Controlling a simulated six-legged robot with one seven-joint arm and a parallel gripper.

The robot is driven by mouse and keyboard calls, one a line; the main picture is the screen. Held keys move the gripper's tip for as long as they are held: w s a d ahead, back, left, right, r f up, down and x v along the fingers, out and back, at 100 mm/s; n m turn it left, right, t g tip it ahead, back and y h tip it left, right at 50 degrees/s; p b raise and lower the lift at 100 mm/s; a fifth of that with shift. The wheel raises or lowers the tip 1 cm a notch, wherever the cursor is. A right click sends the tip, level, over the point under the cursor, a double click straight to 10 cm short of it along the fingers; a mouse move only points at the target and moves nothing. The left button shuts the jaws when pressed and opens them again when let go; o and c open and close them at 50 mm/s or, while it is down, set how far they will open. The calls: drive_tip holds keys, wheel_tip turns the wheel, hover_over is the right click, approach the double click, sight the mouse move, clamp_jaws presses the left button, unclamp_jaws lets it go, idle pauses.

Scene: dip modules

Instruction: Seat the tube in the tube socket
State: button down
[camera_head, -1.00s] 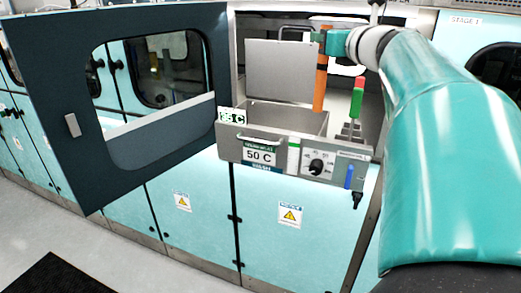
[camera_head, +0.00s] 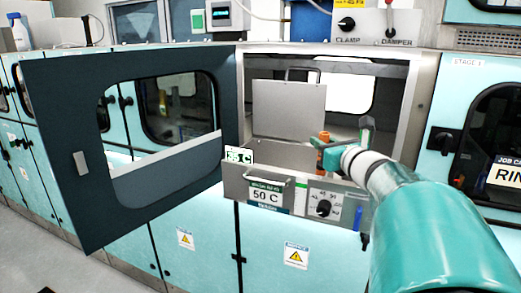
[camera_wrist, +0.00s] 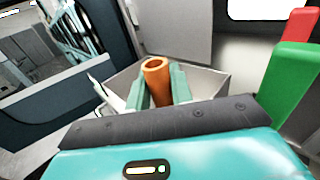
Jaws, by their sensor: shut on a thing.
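The orange tube (camera_head: 324,138) stands roughly upright over the open metal bath; its open top end also shows in the wrist view (camera_wrist: 157,66). My gripper (camera_head: 322,150) is shut on the tube, with one pale green jaw on each side of it in the wrist view (camera_wrist: 161,88). The tube's lower part is hidden by my gripper and the bath's front. I cannot make out the tube socket in either view, nor whether the tube touches it.
The bath's front panel (camera_head: 290,198) carries a 50 C label and a knob. Its lid (camera_head: 289,110) stands open behind. The dark cabinet door (camera_head: 60,120) is swung open at left.

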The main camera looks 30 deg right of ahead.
drive_tip(key=f, duration=0.3)
drive_tip(key=shift+w, duration=0.25)
drive_tip(key=c, duration=1.2)
unclamp_jaws()
drive_tip(key=shift+c, duration=0.2)
drive_tip(key=s+a, duration=0.1)
drive_tip(key=s, duration=1.1)
drive_tip(key=shift+a+r, duration=0.25)
drive_tip(key=shift+w, duration=0.1)
